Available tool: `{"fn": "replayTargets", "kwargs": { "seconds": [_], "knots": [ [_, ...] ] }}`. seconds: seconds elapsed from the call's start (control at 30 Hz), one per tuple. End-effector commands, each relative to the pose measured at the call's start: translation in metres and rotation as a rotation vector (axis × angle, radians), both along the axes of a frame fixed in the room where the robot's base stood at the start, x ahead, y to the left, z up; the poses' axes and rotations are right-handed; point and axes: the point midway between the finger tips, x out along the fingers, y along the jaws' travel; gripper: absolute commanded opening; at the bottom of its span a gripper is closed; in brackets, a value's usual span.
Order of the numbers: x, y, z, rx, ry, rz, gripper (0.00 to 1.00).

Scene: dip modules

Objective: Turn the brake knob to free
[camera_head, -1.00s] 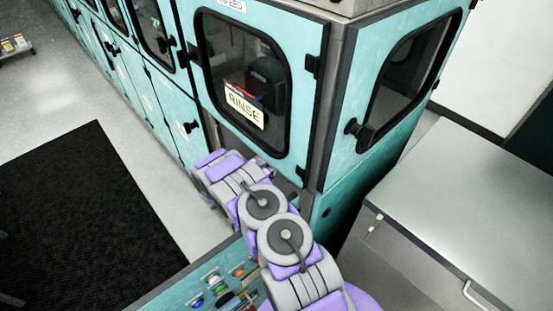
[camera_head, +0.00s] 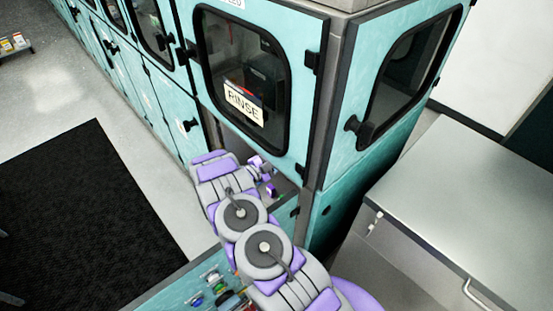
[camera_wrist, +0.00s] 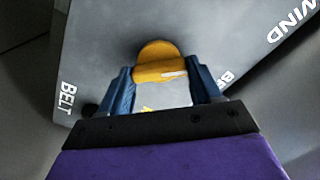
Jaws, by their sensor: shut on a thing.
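A yellow knob (camera_wrist: 155,58) with a pale mark sits on a grey panel (camera_wrist: 230,45) in the wrist view. My gripper (camera_wrist: 162,84) has its two blue fingers on either side of the knob, shut on it. "BELT" is printed on the panel's left, "WIND" at its upper right, and a label partly hidden by the right finger starts with "B". No label reading "free" is visible. In the head view, the gripper end of my arm (camera_head: 264,178) is in the recess below the "RINSE" window, and the knob cannot be made out.
The teal cabinet (camera_head: 313,195) with the "RINSE" window stands around the recess. A small panel of coloured buttons (camera_head: 205,290) lies below my arm. A grey worktop (camera_head: 470,215) is at the right. A black mat (camera_head: 75,215) lies on the floor at the left.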

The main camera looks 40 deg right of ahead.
Motion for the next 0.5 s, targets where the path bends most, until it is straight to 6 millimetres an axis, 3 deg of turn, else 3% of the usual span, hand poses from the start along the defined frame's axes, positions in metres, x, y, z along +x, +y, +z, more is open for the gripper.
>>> {"fn": "replayTargets", "kwargs": {
  "seconds": [0.5],
  "knots": [
    [-0.0011,0.0015,-0.0098,0.072,-0.471,0.0,0.33]
  ]
}}
